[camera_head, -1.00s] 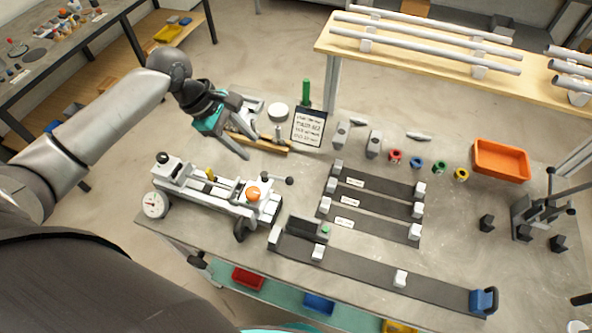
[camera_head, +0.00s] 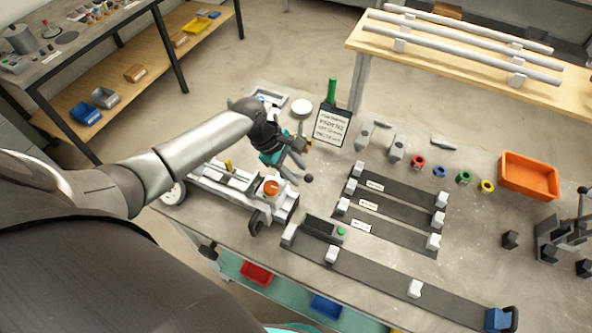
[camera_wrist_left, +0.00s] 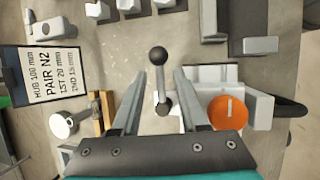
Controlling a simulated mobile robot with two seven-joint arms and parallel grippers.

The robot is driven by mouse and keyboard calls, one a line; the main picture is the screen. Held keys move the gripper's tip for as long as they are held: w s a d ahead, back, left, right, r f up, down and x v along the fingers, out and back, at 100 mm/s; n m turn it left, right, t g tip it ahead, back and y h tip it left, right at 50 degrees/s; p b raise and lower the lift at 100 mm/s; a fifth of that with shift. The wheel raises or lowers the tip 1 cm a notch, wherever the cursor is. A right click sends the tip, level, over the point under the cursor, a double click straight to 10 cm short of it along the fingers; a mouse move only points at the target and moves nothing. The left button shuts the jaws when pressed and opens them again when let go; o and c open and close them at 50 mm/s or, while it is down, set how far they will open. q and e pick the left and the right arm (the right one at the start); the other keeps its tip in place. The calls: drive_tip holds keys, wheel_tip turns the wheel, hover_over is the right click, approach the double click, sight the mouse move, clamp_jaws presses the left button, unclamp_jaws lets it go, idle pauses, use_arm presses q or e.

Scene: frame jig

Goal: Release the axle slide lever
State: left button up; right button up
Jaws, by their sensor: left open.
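The axle slide lever (camera_head: 308,178) is a short grey rod with black balls, at the right end of the white axle jig (camera_head: 228,186) with its orange knob (camera_head: 271,188). In the left wrist view the lever (camera_wrist_left: 158,80) lies between the two fingers, its far ball (camera_wrist_left: 158,56) beyond the tips. My left gripper (camera_head: 297,173) is open over it. The fingers (camera_wrist_left: 159,72) stand apart on either side and do not seem to touch the rod. The orange knob (camera_wrist_left: 228,113) is just right of the right finger. My right gripper is not in view.
A note board (camera_head: 331,126) stands behind the gripper. Dark rail fixtures (camera_head: 385,215) with white blocks lie to the right. Several coloured rings (camera_head: 440,171) and an orange bin (camera_head: 529,175) are farther right. Bare table shows between the jig and the rails.

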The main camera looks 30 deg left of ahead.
use_arm(q)
clamp_jaws()
idle(0.4)
idle(1.1)
